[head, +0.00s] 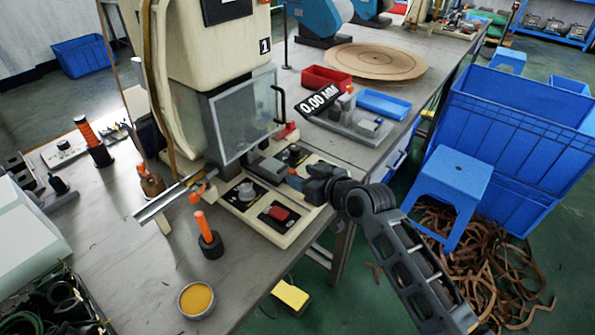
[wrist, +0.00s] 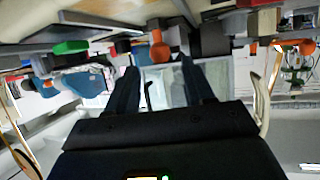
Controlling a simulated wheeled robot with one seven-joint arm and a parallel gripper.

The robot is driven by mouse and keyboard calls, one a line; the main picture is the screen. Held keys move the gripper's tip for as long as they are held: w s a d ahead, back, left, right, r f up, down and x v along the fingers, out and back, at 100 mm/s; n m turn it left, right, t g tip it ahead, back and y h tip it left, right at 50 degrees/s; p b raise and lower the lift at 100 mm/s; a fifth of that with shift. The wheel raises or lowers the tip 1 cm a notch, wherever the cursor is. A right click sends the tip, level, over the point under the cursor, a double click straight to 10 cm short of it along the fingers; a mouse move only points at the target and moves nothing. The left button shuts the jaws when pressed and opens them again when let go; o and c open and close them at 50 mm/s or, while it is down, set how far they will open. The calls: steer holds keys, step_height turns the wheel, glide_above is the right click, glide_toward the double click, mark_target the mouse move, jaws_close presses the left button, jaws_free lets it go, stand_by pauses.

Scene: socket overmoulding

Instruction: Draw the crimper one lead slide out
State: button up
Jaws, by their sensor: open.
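Crimper one (head: 212,45) is the tall cream machine marked 1, with a clear guard (head: 245,115) over its working area. An orange knob (head: 292,172) shows at the right side of its base, apparently the lead slide's handle; the slide body is hard to make out. My gripper (head: 306,183) is at that side, pointing left toward the knob. In the wrist view, the orange knob (wrist: 158,46) sits centred at the open fingertips, with a gap to each finger. My gripper holds nothing.
The cream base carries a grey knob (head: 246,191) and a red button (head: 279,212). A metal chute (head: 160,203) juts out left. A digital readout (head: 318,101) and red tray (head: 326,78) stand behind. A blue stool (head: 452,180) and crates (head: 510,140) are right of the bench.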

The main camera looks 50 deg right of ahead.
mark_target(295, 172)
steer(key=shift+x, duration=1.75)
jaws_close()
